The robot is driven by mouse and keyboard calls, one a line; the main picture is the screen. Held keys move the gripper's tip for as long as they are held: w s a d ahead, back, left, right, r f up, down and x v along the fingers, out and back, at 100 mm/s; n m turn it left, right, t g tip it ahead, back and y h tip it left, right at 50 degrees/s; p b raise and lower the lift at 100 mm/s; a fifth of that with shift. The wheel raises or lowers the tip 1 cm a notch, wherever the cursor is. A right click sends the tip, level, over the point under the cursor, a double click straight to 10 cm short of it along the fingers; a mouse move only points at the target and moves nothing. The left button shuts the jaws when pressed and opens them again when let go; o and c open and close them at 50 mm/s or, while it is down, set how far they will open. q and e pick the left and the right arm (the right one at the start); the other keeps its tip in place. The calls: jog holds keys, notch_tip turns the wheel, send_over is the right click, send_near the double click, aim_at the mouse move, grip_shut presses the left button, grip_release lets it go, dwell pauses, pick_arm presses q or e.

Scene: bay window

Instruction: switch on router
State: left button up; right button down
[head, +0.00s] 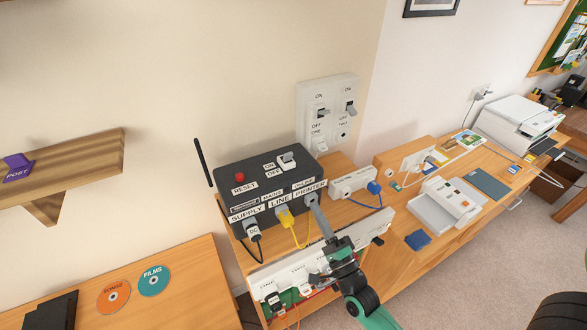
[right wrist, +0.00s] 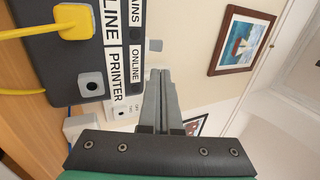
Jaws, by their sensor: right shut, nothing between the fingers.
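The router (head: 240,170) is a dark grey box on the wooden shelf, with a black antenna at its left. Its top has a red RESET button (head: 239,177) and a white ON/OFF switch (head: 287,161); I cannot tell its position for sure. A yellow plug (head: 283,215) sits in the LINE socket. My right gripper (head: 312,203) is shut and empty in front of the router's right side, by the PRINTER label; I cannot tell whether it touches. In the right wrist view its fingers (right wrist: 159,88) are beside the PRINTER socket (right wrist: 92,85). My left gripper is not in view.
A white wall plate (head: 328,88) with two switches is behind the router. A white adapter (head: 350,182) with a blue plug stands to its right. A long white panel (head: 345,232) runs in front, beside my right arm. Two discs (head: 154,281) lie on the left desk.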

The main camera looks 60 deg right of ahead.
aim_at(289, 157)
jog(key=p+x, duration=0.1)
jog(key=x, duration=1.3)
